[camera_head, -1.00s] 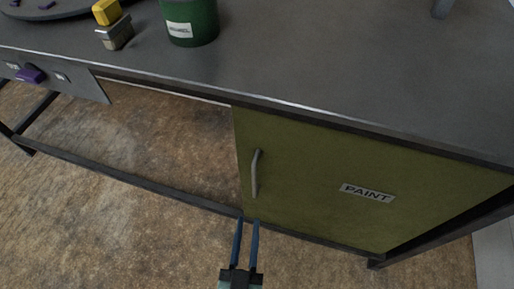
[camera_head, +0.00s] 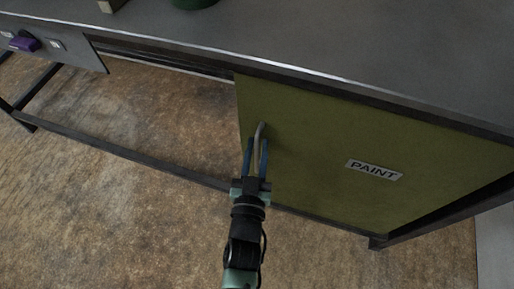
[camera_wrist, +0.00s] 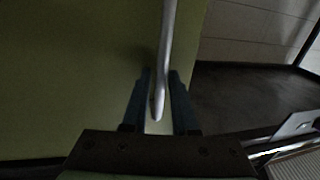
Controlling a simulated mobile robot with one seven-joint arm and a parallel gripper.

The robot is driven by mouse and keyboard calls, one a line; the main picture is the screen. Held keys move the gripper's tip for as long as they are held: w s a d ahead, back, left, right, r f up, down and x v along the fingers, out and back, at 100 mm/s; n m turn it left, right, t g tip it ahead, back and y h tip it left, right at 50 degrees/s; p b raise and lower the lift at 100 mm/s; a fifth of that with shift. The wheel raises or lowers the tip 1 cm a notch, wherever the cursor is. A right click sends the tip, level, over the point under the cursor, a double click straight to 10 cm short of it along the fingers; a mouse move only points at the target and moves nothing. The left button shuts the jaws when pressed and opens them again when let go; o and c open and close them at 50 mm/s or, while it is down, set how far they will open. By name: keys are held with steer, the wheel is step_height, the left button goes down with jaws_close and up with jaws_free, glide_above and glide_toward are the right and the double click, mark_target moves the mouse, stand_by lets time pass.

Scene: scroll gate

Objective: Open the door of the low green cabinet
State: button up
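The low green cabinet (camera_head: 310,150) hangs under the grey bench, its door shut, with a "PAINT" label (camera_head: 374,170) at the right of its front. The door's grey bar handle (camera_head: 261,130) is upright near the left edge. My gripper (camera_head: 257,143) is at the handle, with its two blue fingers on either side of it. In the wrist view, the handle (camera_wrist: 166,50) comes down between the open fingers (camera_wrist: 160,75), with gaps visible on both sides. The green door (camera_wrist: 70,70) fills the left of that view.
The bench top (camera_head: 330,40) overhangs the cabinet. A panel with a purple knob (camera_head: 24,43) is at the left. The brown floor in front is clear.

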steer(key=shift+c, duration=0.4)
jaws_close()
stand_by(1.1)
